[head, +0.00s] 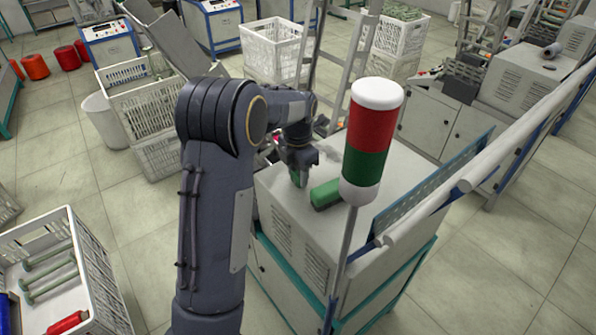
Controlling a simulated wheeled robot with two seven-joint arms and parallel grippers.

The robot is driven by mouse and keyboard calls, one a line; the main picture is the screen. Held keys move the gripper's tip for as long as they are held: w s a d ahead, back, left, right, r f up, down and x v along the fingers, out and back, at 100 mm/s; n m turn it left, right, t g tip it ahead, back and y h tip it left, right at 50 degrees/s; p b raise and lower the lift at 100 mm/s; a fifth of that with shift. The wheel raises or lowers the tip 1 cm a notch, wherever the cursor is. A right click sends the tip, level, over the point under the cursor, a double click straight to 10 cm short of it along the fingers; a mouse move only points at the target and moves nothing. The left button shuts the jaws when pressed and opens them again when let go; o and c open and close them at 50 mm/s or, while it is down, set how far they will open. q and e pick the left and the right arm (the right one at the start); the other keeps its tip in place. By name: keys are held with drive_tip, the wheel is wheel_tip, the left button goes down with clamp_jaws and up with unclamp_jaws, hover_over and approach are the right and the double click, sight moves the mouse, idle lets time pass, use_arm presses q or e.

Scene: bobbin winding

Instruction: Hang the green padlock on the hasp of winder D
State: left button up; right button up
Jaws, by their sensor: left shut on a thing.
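My left arm reaches in from the lower left over a grey winder cabinet (290,215). My left gripper (299,168) is small in the picture and points down above the cabinet top. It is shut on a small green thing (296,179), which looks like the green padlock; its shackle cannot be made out. I cannot make out a hasp or the letter of this winder. My right gripper is out of view.
A red and green signal lamp (371,140) on a pole stands in front of the cabinet. A white rail (480,172) runs along its right. White crates (150,112) stand behind left; another crate (98,290) with bobbins is at lower left. The floor at lower right is clear.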

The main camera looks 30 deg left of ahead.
use_arm(q)
drive_tip(key=shift+f, duration=0.2)
drive_tip(key=o, duration=1)
drive_tip(key=shift+r, duration=0.15)
